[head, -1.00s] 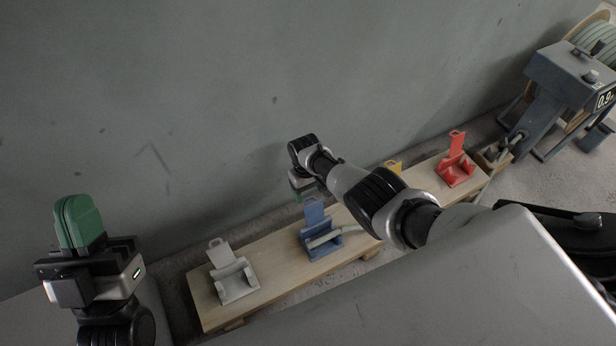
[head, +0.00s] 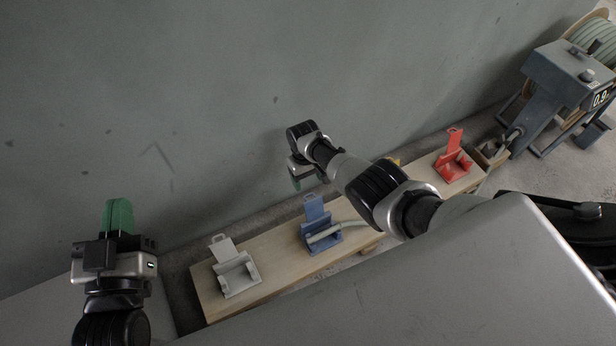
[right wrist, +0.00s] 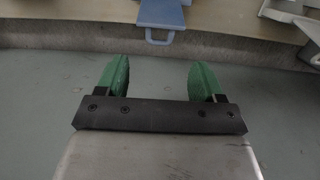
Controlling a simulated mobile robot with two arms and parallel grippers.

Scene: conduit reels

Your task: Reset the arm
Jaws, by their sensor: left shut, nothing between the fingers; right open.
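My left gripper (head: 118,216) is at the left of the head view, its green fingers pointing up and closed together with nothing between them. My right arm reaches across the middle of the head view, and its gripper (head: 304,178) hangs near the wall above and behind the blue holder (head: 318,228). In the right wrist view its two green fingers (right wrist: 157,82) are spread apart and empty. The blue holder also shows at the top of that view (right wrist: 160,12), clear of the fingers. A pale conduit piece (head: 328,232) lies in the blue holder.
A wooden board (head: 278,259) along the wall carries a white holder (head: 236,272), the blue holder, a mostly hidden yellow one (head: 394,162) and a red one (head: 453,163). A grey machine (head: 566,85) with a display and a reel (head: 598,35) stand at right.

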